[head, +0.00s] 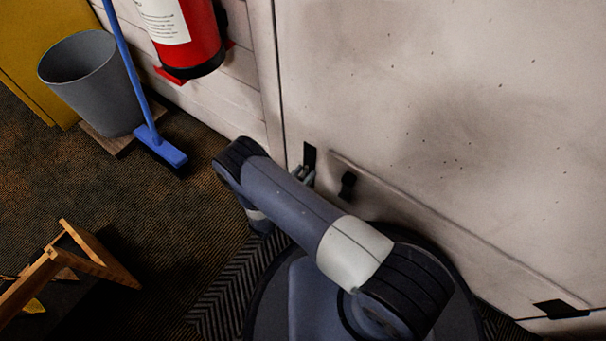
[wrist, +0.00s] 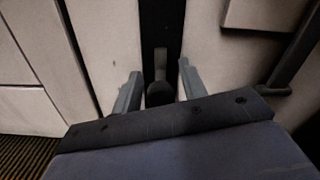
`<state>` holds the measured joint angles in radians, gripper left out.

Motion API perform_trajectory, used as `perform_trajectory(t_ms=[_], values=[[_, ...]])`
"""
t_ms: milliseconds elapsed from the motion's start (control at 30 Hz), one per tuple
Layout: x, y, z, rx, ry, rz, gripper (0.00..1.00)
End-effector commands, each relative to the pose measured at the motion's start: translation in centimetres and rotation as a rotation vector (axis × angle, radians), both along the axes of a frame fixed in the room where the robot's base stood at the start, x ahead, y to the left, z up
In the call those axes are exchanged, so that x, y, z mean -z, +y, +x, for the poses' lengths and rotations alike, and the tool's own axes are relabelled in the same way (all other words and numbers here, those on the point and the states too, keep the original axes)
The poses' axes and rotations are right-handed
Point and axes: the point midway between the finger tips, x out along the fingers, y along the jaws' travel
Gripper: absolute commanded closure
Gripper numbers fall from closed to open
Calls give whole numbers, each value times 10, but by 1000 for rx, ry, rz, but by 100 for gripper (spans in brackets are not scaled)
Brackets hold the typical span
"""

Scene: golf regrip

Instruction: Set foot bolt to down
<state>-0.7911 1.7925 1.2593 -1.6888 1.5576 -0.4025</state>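The foot bolt (wrist: 159,60) is a dark vertical plate with a lighter rod and a round black knob at its lower end, low on the pale door. My gripper (wrist: 159,72) is open in the wrist view, with one grey finger on each side of the knob. Gaps show between the knob and both fingers. In the head view the bolt's dark plate (head: 310,155) shows just above my gripper (head: 303,174), which is partly hidden behind my arm. The bolt's lower end is hidden by the gripper's body.
A small black fitting (head: 347,185) is on the door right of the bolt, near a long raised rail. A grey bin (head: 85,85), a blue broom (head: 160,148) and a red extinguisher (head: 190,45) are at the left. A wooden frame (head: 90,262) stands at lower left.

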Motion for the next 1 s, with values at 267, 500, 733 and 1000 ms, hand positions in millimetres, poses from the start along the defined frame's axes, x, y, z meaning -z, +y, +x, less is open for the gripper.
perform_trajectory(t_ms=[267, 500, 733, 1000], values=[[-2, 4, -4, -1, -2, -1, 60], [-3, 27, -33, -6, -1, -1, 60], [-2, 52, -65, -5, -1, -1, 60], [-1, 66, -84, 0, -1, -1, 60]])
